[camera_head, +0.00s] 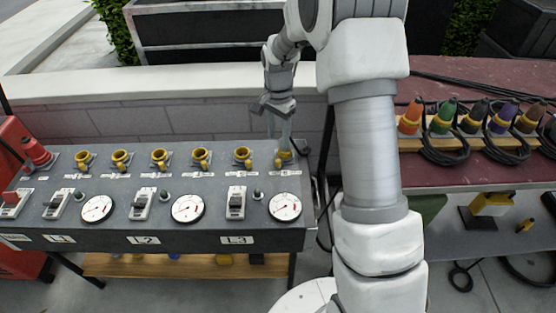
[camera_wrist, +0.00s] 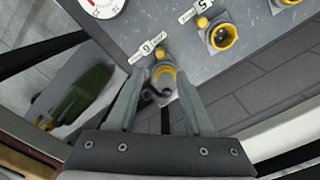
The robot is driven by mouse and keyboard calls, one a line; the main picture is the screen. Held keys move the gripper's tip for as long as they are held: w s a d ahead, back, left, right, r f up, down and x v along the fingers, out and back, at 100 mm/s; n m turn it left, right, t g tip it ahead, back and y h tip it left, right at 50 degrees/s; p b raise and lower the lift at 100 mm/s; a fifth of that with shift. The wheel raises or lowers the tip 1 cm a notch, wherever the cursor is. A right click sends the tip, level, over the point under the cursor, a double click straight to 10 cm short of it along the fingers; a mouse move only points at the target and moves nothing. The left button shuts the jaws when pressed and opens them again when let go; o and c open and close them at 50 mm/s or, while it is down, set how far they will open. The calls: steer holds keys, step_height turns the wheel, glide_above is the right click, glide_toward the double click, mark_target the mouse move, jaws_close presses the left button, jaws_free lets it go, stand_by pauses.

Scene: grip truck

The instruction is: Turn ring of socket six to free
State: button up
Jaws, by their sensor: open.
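Socket six (camera_wrist: 163,78) has a yellow ring and sits by the label "6" at the panel's edge in the wrist view. It is the rightmost socket (camera_head: 284,158) of the row in the head view. A dark curved piece (camera_wrist: 154,94) shows beside its ring; I cannot tell what it is. My gripper (camera_wrist: 160,77) is open, its two grey fingers on either side of socket six. In the head view my gripper (camera_head: 279,143) points down at that socket and partly hides it. Whether the fingers touch the ring cannot be told.
Socket five (camera_wrist: 222,36) stands beside socket six, with more yellow-ringed sockets along the grey panel (camera_head: 120,215). Gauges and switches lie in front of them. A red plug (camera_head: 36,152) is at far left. Coloured plugs with black cables rest on a rack (camera_head: 480,152) at right.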

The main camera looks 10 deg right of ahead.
mark_target(278, 160)
step_height(278, 160, down, 10)
steer(key=shift+f+b, duration=0.1)
steer(key=shift+b, duration=0.9)
jaws_close()
